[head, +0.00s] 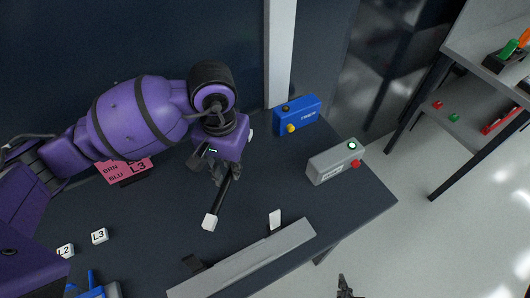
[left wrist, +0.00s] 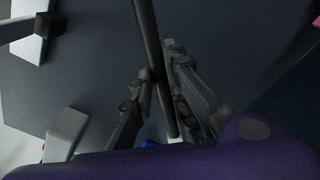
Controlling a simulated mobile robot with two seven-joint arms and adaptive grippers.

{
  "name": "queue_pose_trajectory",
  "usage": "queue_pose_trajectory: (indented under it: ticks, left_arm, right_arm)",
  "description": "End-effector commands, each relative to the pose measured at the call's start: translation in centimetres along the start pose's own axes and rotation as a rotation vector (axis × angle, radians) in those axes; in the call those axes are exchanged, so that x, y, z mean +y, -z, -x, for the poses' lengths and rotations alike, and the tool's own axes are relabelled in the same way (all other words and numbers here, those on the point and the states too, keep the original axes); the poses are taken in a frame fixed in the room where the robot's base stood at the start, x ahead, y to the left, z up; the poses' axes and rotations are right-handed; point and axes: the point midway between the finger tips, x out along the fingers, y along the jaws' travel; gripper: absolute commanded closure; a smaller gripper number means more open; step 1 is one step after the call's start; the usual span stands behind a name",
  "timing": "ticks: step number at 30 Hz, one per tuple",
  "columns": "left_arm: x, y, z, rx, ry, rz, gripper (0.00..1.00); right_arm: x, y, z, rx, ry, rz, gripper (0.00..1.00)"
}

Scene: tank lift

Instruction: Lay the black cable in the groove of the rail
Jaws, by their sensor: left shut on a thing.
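The black cable (head: 222,197) hangs from my left gripper (head: 221,178) and slants down-left to a white end block (head: 210,221). In the left wrist view the cable (left wrist: 152,45) runs between the two fingers, which are shut on it. The grey rail (head: 255,258) lies along the front edge of the table, below and apart from the cable in the picture. Its groove is too small to make out. The dark tip of my right gripper (head: 345,287) shows at the bottom edge; most of it is cut off.
A blue box (head: 297,115) and a grey box (head: 335,162) with buttons stand at the right of the table. A white tab (head: 274,219) and a black piece (head: 192,263) are by the rail. Labelled blocks (head: 99,236) and a pink sign (head: 127,170) are left.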

Motion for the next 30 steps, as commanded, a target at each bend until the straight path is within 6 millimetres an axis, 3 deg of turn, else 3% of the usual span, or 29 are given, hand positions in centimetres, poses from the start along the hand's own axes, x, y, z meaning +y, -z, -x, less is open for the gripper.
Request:
queue_pose_trajectory:
  ticks: [8,14,26,27,30]
  left_arm:
    - [-0.8,1.0,-1.7,-0.003,-0.002,0.003,1.00]
    - [-0.8,1.0,-4.6,-0.002,-0.002,0.001,1.00]
    - [-0.8,1.0,-5.3,-0.002,-0.001,0.000,1.00]
    - [-0.8,1.0,-5.2,-0.001,-0.001,0.001,0.80]
    - [-0.8,1.0,-5.1,0.000,-0.001,0.001,0.66]
  right_arm:
    - [-0.1,0.1,0.0,0.000,-0.002,-0.009,1.00]
    - [-0.1,0.2,0.0,0.003,-0.005,-0.016,1.00]
    - [0.1,-0.6,-0.1,-0.008,-0.007,-0.009,1.00]
    - [0.2,-0.4,0.0,-0.005,-0.008,-0.007,1.00]
    - [0.4,-0.4,0.0,-0.004,-0.008,-0.003,1.00]
